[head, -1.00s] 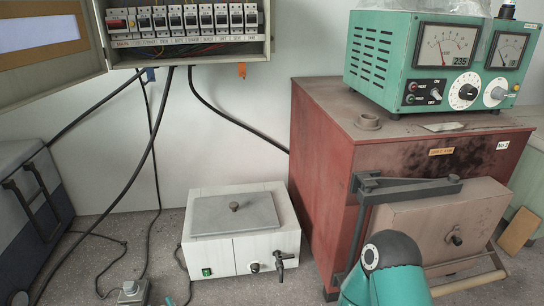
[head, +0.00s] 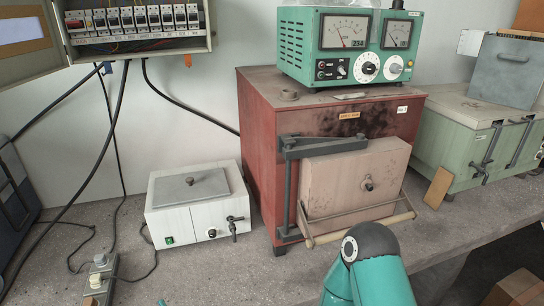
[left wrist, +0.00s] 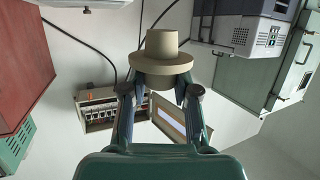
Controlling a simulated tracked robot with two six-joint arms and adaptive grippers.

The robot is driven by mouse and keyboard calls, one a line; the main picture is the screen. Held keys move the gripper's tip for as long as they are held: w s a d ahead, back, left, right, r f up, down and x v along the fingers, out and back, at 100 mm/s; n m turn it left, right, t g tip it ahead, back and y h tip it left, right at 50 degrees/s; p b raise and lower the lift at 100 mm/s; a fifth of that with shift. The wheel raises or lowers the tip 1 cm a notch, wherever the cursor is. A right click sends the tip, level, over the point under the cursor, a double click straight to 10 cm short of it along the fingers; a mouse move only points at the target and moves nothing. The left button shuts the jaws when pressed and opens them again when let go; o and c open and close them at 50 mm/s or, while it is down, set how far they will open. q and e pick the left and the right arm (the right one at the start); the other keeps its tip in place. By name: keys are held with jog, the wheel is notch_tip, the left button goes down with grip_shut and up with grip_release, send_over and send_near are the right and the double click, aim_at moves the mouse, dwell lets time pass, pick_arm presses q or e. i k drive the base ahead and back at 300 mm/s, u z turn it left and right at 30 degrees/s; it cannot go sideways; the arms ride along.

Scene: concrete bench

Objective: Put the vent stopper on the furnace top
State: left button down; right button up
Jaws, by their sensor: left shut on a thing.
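The vent stopper (left wrist: 162,46), a cream flanged plug, shows in the left wrist view. My left gripper (left wrist: 163,80) is shut on it, with the fingers at the underside of its wide rim. The stopper and my left gripper do not show in the head view. The red furnace (head: 257,130) stands in the middle of the head view. Part of my teal arm shows in front of the furnace, but my right gripper is out of view.
A white bath (head: 180,222) is to the left. An open breaker box (head: 130,45) hangs on the wall. A green chest (head: 440,150) stands right.

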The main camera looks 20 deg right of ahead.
aim_at(266, 87)
jog(key=z, duration=0.75)
jog(key=i, duration=0.25)
jog(key=z, duration=0.95)
jog(key=i, duration=0.8)
jog(key=u, duration=0.2)
jog(key=k, duration=0.9)
jog(key=z, duration=0.15)
jog(key=i, duration=0.9)
jog(key=z, duration=0.05)
